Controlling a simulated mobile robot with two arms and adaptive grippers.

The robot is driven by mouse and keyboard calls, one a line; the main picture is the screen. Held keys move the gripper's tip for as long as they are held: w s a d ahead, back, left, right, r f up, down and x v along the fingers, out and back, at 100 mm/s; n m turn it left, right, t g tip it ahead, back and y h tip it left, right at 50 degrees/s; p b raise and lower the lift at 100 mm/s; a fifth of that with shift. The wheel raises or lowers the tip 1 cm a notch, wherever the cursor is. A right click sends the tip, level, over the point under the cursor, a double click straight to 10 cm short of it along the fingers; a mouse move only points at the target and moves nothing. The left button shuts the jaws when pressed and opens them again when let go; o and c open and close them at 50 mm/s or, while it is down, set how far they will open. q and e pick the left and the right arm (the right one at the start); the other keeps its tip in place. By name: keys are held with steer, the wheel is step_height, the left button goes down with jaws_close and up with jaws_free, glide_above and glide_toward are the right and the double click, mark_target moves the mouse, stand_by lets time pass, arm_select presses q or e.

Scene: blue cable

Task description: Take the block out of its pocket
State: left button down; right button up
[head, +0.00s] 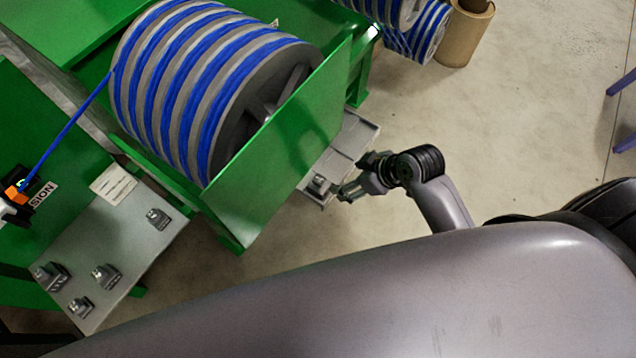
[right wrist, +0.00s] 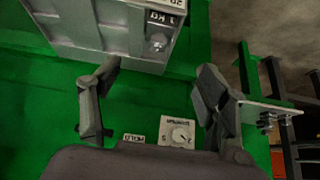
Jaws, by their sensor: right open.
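The block (head: 318,182) is a small grey piece with a knob. It sits in a pocket at the near end of the grey tray (head: 345,150), beside the green machine. In the right wrist view the block (right wrist: 158,42) shows at the tray's near corner, below a label that seems to read 1 KG. My right gripper (head: 346,192) is just right of the block in the head view. In the right wrist view its fingers (right wrist: 158,72) are apart, with nothing between them, and the block lies ahead of the gap.
A large blue-cable drum (head: 210,85) stands behind a green panel (head: 270,150). A grey plate (head: 125,260) at left carries several similar knobbed blocks. Open floor (head: 510,110) lies at right.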

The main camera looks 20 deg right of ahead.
steer(key=r, duration=0.1)
steer(key=b, duration=0.1)
glide_toward(323, 181)
steer(key=x, duration=0.5)
steer(key=shift+w+a+f, duration=0.15)
steer(key=shift+a+f, duration=0.1)
steer(key=shift+f, duration=0.05)
steer(key=shift+x, duration=3.15)
arm_select(q)
steer(key=shift+d+f, duration=0.65)
steer(key=shift+d, duration=0.15)
arm_select(e)
steer(key=shift+d, duration=0.1)
steer(key=shift+c, duration=0.2)
jaws_close()
arm_select(q)
steer(key=shift+w+a, duration=0.1)
steer(key=shift+a, duration=0.1)
